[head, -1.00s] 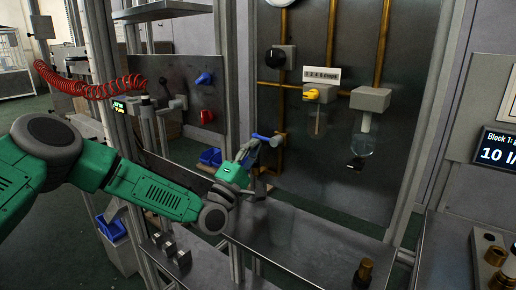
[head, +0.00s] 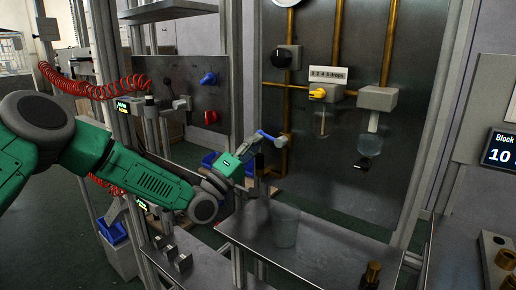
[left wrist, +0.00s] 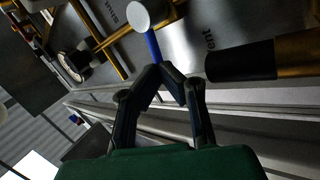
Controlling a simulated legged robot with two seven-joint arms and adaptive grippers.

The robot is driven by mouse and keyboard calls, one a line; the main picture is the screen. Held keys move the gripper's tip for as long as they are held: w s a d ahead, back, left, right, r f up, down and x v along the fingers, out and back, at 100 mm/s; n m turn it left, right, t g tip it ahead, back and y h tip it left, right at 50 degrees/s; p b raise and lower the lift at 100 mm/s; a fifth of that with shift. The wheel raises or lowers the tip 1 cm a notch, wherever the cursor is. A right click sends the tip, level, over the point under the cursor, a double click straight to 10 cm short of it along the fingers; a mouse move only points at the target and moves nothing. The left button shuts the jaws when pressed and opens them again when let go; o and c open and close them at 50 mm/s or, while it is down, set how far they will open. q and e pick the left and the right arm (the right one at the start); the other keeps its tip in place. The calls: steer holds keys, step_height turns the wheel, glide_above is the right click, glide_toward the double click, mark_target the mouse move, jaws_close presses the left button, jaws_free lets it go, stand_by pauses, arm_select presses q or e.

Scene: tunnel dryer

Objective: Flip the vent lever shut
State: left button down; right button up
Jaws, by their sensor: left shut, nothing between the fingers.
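The vent lever (head: 269,136) is a blue handle on the brass pipework at the left edge of the dark panel. My left gripper (head: 252,146) is just left of and below the lever's outer end. In the left wrist view its fingers (left wrist: 163,70) meet at the tips, shut and empty, close to the lever's end; I cannot tell whether they touch it. My right gripper is out of view.
A yellow valve handle (head: 318,94), a black knob (head: 283,57) and brass pipes are on the panel. A clear glass (head: 285,228) stands on the metal shelf (head: 325,253) below. A black-sleeved brass part (left wrist: 240,62) lies right of my fingers in the left wrist view.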

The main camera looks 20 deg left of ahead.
arm_select(q)
steer(key=d+r+m+g+h+p, duration=0.1)
steer(key=m+g, duration=0.2)
steer(key=m, duration=0.2)
steer(key=d+r+m+g+h+p, duration=0.1)
steer(key=m+g+p, duration=0.1)
steer(key=m, duration=0.3)
steer(key=s+d+r+m+g+p, duration=0.1)
steer(key=r+m+g, duration=0.1)
steer(key=m+g, duration=0.2)
steer(key=shift+m+h, duration=0.4)
steer(key=shift+m, duration=0.6)
steer(key=shift+d, duration=0.1)
